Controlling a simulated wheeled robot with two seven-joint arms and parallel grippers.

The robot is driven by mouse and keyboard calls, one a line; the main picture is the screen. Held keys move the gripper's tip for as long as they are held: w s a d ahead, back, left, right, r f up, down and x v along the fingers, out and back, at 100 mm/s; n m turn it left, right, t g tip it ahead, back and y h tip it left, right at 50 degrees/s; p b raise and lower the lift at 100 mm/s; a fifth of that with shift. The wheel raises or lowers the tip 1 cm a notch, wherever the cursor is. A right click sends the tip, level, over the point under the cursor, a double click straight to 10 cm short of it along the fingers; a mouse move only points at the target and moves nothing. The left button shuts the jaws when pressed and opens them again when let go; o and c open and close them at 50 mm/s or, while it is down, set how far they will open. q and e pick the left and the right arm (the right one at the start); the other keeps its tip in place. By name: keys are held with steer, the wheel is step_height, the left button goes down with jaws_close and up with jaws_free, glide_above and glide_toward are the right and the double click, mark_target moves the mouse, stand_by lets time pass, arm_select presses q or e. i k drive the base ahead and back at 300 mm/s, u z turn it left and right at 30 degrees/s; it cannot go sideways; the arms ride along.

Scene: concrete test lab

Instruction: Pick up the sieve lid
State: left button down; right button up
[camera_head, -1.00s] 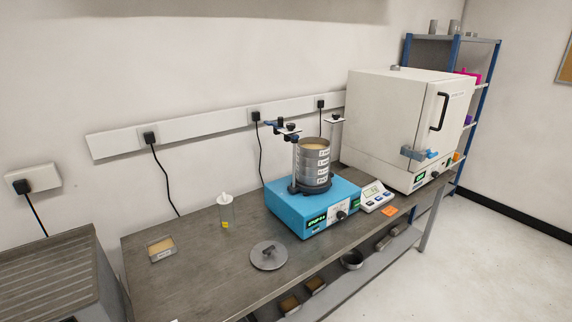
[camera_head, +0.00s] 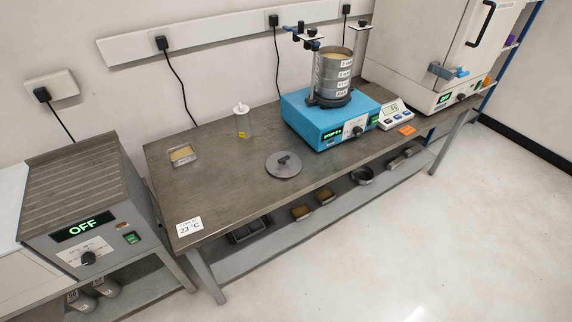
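The sieve lid (camera_head: 284,164) is a round grey metal disc with a dark knob on top. It lies flat on the grey bench (camera_head: 225,190), near the front edge and in front of the blue sieve shaker (camera_head: 330,122). A stack of labelled metal sieves (camera_head: 333,76) stands upright on the shaker, open at the top with tan material inside. Neither of my grippers shows in the head view.
A clear bottle with a white cap (camera_head: 242,122) and a small dish of tan material (camera_head: 182,155) stand left of the lid. A scale (camera_head: 393,114) sits right of the shaker. A lower shelf (camera_head: 330,213) holds trays. The floor in front is clear.

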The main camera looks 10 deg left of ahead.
mark_target(281, 163)
steer(key=k, duration=0.6)
steer(key=z, duration=0.8)
steer(key=i, duration=0.55)
steer(key=z, duration=0.6)
steer(key=i, duration=0.7)
steer(key=u, duration=0.8)
steer(key=i, duration=0.5)
steer(key=u, duration=0.6)
